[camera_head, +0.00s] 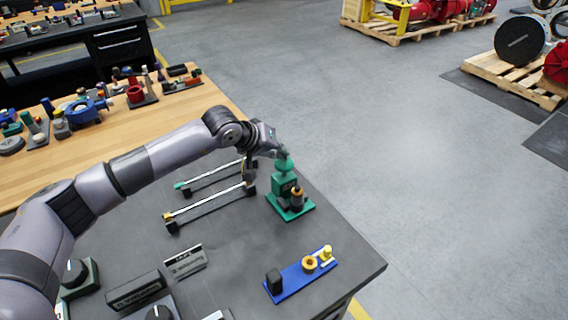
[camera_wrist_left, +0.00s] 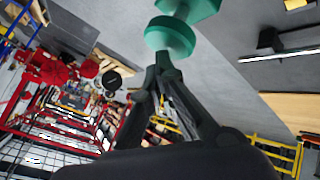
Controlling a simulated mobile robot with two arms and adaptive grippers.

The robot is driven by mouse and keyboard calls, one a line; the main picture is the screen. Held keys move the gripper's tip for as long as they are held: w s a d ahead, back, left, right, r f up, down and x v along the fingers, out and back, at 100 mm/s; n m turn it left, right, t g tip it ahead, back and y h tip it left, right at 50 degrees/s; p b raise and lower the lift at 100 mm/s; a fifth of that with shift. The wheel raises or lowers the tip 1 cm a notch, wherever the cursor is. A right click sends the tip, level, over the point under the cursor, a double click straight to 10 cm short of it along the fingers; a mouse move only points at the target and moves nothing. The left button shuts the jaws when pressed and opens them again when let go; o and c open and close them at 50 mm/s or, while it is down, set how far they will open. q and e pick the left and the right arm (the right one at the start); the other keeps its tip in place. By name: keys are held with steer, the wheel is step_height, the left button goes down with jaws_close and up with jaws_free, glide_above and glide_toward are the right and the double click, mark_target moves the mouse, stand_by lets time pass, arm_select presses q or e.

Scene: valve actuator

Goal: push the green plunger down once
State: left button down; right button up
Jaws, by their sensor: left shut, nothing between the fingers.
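The green plunger (camera_head: 285,164) tops a green actuator (camera_head: 287,187) on a green base plate near the far right edge of the dark table. In the left wrist view the plunger's round green cap (camera_wrist_left: 170,34) is just beyond my fingertips. My left gripper (camera_head: 278,150) is shut and empty. Its fingertips are at or right by the cap; I cannot tell if they touch. In the left wrist view the closed fingertips (camera_wrist_left: 164,62) overlap the cap's lower edge. My right gripper is not in view.
Two rails (camera_head: 208,204) lie left of the actuator. A blue plate (camera_head: 295,278) with small fittings lies nearer the front edge. Dark blocks and labels (camera_head: 185,262) stand at the front left. A wooden bench (camera_head: 120,140) with several parts is behind my arm.

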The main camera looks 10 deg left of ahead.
arm_select(q)
steer(key=shift+f+b, duration=0.3)
stand_by(0.5)
steer(key=shift+f+b, duration=0.9)
stand_by(0.6)
steer(key=shift+r, duration=0.1)
steer(key=shift+r+p, duration=0.55)
steer(key=shift+r, duration=0.95)
steer(key=shift+r, duration=0.1)
steer(key=shift+r, duration=0.6)
steer(key=shift+r+p, duration=0.75)
steer(key=shift+r, duration=1.1)
steer(key=shift+f, duration=0.1)
